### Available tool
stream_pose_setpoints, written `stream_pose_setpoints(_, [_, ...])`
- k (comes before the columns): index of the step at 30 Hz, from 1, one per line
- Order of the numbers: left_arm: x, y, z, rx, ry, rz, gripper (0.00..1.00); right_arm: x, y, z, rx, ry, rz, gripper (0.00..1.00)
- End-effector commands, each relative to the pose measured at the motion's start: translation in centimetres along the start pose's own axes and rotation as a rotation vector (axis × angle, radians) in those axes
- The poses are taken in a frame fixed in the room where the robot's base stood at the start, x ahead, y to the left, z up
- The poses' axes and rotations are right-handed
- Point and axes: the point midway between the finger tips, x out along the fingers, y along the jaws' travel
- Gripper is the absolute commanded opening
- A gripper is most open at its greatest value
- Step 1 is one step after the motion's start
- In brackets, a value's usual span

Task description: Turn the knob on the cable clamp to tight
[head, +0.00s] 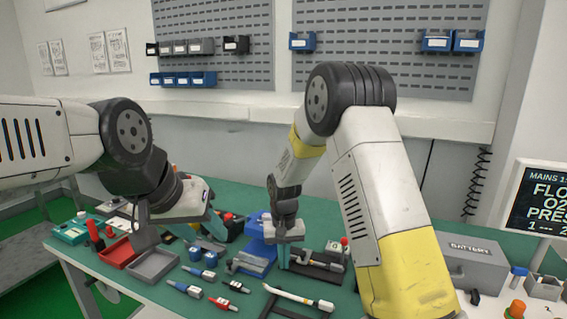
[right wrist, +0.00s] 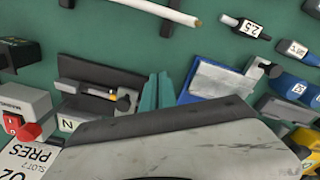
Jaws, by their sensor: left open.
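Two small fixtures lie on the green table; I cannot tell surely which is the cable clamp. One has a black base (head: 318,268) with a grey holder and a thin orange-and-white piece; it also shows in the right wrist view (right wrist: 100,72). The other is blue with a grey plate (head: 247,264), with a small dark knob-like part at its end in the right wrist view (right wrist: 258,70). My right gripper (head: 284,262) points down between them, its teal fingers (right wrist: 156,92) close together with nothing seen between them. My left gripper (head: 203,238) is open, further left, partly hidden by its wrist.
A red tray (head: 118,254) and a grey tray (head: 153,266) stand at the left. Several blue and red connectors lie at the front. A white cable (head: 298,297) lies on a dark stand. A grey battery case (head: 470,263) stands at the right.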

Motion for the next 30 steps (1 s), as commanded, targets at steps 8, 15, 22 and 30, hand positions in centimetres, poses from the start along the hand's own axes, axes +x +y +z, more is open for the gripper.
stream_pose_setpoints(8, [0.0, 0.0, 0.0, 0.0, 0.0, 0.0, 0.46, -0.6, -0.3, 0.5, -0.001, 0.003, -0.001, 0.0])
stream_pose_setpoints(15, [0.0, 0.0, 0.0, 0.0, 0.0, 0.0, 0.46, -3.5, -0.3, 0.5, -0.001, 0.002, -0.001, 0.0])
stream_pose_setpoints(22, [0.0, 0.0, 0.0, 0.0, 0.0, 0.0, 0.46, -5.7, -0.2, 0.6, 0.0, 0.0, 0.0, 0.0])
stream_pose_setpoints(30, [0.0, 0.0, 0.0, 0.0, 0.0, 0.0, 0.46, -6.0, -0.2, 0.6, 0.0, -0.002, 0.0, 0.0])
